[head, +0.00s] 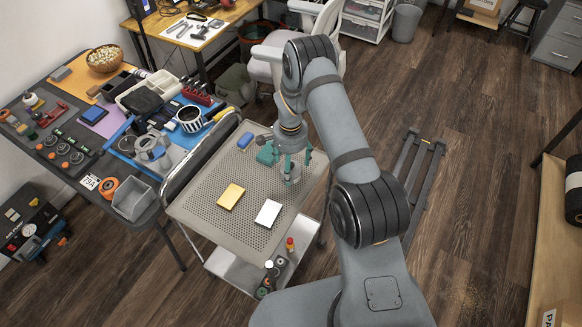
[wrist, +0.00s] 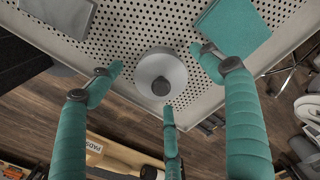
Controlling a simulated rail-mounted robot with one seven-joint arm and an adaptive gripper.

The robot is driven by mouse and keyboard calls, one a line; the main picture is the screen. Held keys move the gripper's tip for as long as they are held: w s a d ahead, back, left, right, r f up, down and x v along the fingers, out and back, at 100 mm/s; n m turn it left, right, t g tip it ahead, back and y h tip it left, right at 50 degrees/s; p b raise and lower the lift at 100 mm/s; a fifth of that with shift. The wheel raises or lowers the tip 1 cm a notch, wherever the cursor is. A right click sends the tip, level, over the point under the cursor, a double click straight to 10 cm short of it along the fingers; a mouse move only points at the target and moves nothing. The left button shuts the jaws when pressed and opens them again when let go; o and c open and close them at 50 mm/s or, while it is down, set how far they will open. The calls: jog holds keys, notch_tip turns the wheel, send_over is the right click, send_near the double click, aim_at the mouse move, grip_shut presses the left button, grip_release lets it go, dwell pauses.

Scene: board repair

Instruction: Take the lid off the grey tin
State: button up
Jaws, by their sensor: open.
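The grey tin (wrist: 176,67) is round and stands on the perforated cart top. From above, its round lid fills the outline, with a small knob (wrist: 161,86) in the middle. In the head view the tin (head: 292,179) is small and partly hidden by my fingers. My gripper (head: 289,163) is above it, with three teal fingers spread open. In the wrist view my gripper (wrist: 157,88) has fingertips around the tin, on its left, right and near sides. I see no finger gripping the lid or knob; exact clearance is unclear.
A silver box (head: 268,213), a yellow box (head: 230,196) and a blue block (head: 245,140) also lie on the cart (head: 190,203). The cart's raised edge is near the tin. Its front left is free.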

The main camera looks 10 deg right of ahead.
jog(key=shift+c, duration=0.8)
jog(key=c, duration=0.9)
jog(key=shift+r, duration=0.15)
